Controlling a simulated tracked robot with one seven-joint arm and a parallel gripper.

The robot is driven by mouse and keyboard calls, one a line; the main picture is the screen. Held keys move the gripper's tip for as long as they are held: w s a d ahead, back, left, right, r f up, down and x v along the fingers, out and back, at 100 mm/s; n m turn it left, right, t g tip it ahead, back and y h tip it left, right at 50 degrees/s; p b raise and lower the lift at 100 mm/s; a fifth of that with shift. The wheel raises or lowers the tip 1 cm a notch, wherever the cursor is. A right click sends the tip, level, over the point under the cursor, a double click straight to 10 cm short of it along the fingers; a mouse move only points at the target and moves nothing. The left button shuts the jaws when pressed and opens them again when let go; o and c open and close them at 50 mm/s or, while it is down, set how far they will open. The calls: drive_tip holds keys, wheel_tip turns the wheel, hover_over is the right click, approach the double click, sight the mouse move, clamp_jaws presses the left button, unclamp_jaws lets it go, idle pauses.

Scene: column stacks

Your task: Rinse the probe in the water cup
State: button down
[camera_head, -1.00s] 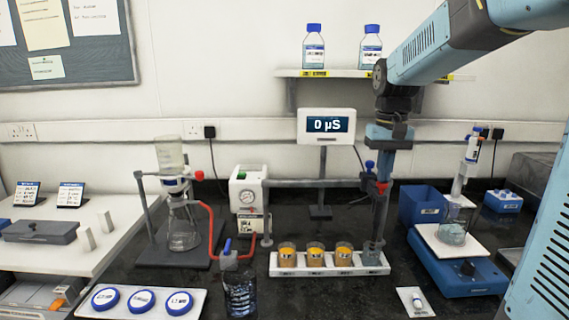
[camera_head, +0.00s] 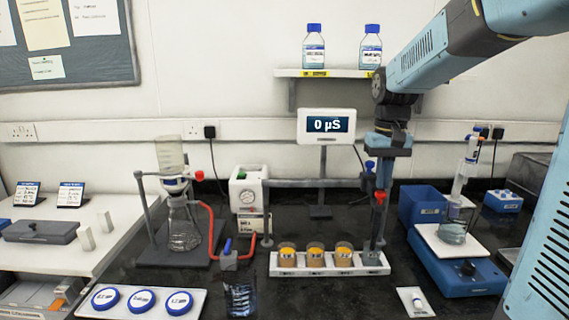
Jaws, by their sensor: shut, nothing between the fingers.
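My gripper (camera_head: 382,182) points down at the right end of the white rack, its fingers small and dark in this view. A slim dark upright shape with a red part (camera_head: 379,198), which may be the probe, runs down below it to the rack's right end. A clear cup (camera_head: 372,257), probably the water cup, stands there beside several orange-filled cups (camera_head: 315,255). The shape overlaps this cup in the picture. I cannot tell whether its tip is inside the cup or in front of it. The meter (camera_head: 330,125) at the back reads 0 µS.
A horizontal bar (camera_head: 310,182) spans behind the rack (camera_head: 290,269) from a gauge box (camera_head: 247,190). A flask stand (camera_head: 184,235) is at the left. A blue stirrer base (camera_head: 470,277) stands to the right. Dark bench shows in front of the rack.

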wheel_tip(320, 180, up, 6)
drive_tip(key=shift+r, duration=0.15)
idle(0.7)
drive_tip(key=s+f+t, duration=0.2)
drive_tip(key=s, duration=0.7)
drive_tip(key=s+f+t, duration=0.3)
drive_tip(key=s, duration=0.7)
drive_tip(key=shift+s+d+f+t, duration=0.15)
drive_tip(key=shift+s+f+t, duration=0.1)
drive_tip(key=shift+f+t, duration=0.1)
idle(1.1)
